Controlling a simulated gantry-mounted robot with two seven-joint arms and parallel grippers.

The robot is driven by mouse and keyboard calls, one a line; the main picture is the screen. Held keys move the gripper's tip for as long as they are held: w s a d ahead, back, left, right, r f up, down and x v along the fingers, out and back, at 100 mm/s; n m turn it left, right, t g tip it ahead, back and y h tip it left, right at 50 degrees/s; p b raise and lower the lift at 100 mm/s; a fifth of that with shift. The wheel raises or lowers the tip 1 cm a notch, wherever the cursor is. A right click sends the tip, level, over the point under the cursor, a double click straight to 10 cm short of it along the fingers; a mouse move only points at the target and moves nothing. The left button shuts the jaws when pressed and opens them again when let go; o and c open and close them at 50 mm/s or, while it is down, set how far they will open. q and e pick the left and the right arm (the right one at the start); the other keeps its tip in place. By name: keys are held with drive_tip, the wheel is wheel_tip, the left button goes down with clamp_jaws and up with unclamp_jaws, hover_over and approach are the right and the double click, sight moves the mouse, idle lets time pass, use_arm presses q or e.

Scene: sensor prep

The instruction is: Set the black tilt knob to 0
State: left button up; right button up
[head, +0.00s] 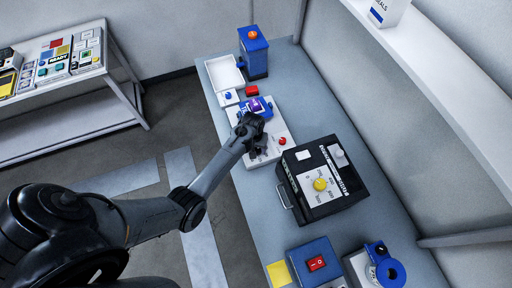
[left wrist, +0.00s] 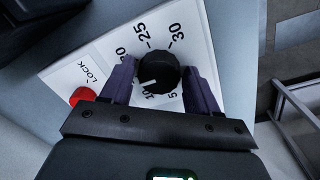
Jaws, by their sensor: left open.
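The black tilt knob (left wrist: 158,72) sits on a white panel with a printed scale in the left wrist view. Its white mark is at the lower-left side, near a number that looks like 10; a 5, a 25 and a 30 also show. My left gripper (left wrist: 160,85) is open, with one finger on each side of the knob; I cannot tell whether they touch it. A red lock button (left wrist: 82,96) is left of the gripper. In the head view my left gripper (head: 254,143) is over the white box (head: 277,125), hiding the knob. My right gripper is out of view.
A black device with a yellow knob (head: 320,184) stands close by on the bench (head: 233,168). A blue unit (head: 254,54), a white tray (head: 224,73) and a small red block (head: 252,90) are farther back. A red-switch box (head: 317,263) is in front. A wall shelf (head: 440,80) overhangs the right.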

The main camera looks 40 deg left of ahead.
use_arm(q)
drive_tip(key=c, duration=0.8)
drive_tip(key=shift+o, duration=0.2)
drive_tip(key=shift+r, duration=0.1)
